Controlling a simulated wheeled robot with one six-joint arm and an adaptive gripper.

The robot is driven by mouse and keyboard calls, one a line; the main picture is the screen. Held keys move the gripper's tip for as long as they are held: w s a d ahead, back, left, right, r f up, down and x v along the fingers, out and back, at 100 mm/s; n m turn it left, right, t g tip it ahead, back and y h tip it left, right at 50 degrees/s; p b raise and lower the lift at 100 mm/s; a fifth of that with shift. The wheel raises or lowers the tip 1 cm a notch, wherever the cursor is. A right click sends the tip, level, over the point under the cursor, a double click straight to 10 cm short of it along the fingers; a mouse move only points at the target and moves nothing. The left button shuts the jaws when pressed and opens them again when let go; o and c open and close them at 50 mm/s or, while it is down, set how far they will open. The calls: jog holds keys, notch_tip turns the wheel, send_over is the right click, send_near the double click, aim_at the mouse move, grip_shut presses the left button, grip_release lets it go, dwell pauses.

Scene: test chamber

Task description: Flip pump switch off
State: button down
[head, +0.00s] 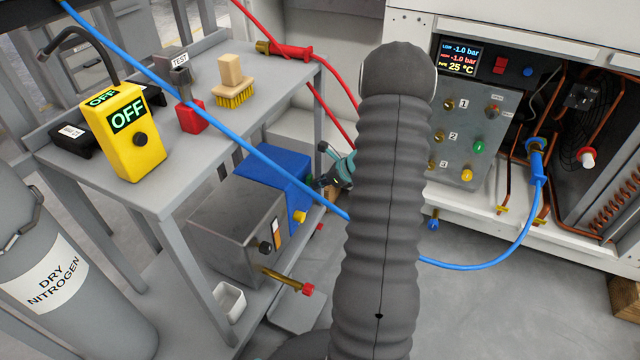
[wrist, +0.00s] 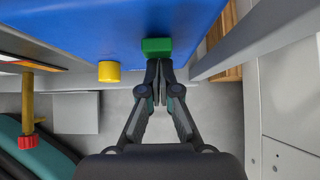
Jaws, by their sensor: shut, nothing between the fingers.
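The blue pump housing (head: 268,172) sits on the lower shelf of the cart, beside a grey metal box (head: 240,232). In the wrist view the blue face (wrist: 95,30) fills the top. A green block, which looks like the switch (wrist: 157,45), sits at its lower edge. A yellow round knob (wrist: 109,71) is left of it. My gripper (wrist: 158,62) is shut and empty, its fingertips right at the green block; I cannot tell whether they touch.
The grey cart (head: 185,170) carries a yellow meter reading OFF (head: 122,150), a red block (head: 192,117) and a brush (head: 233,92). A blue hose (head: 270,160) crosses in front. A cart rail (wrist: 245,40) is close right of my gripper in the wrist view.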

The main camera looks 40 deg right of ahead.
jog(key=shift+w+a+r+p, duration=0.1)
jog(key=shift+w+r+p, duration=0.1)
jog(key=shift+r+p, duration=0.3)
jog(key=shift+w+r+p, duration=0.15)
jog(key=shift+w+r, duration=0.05)
jog(key=shift+r, duration=0.5)
jog(key=s+d+r+p, duration=0.1)
jog(key=s+d+r, duration=0.5)
jog(key=s, duration=0.4)
jog(key=shift+s, duration=0.15)
jog(key=shift+p, duration=0.6)
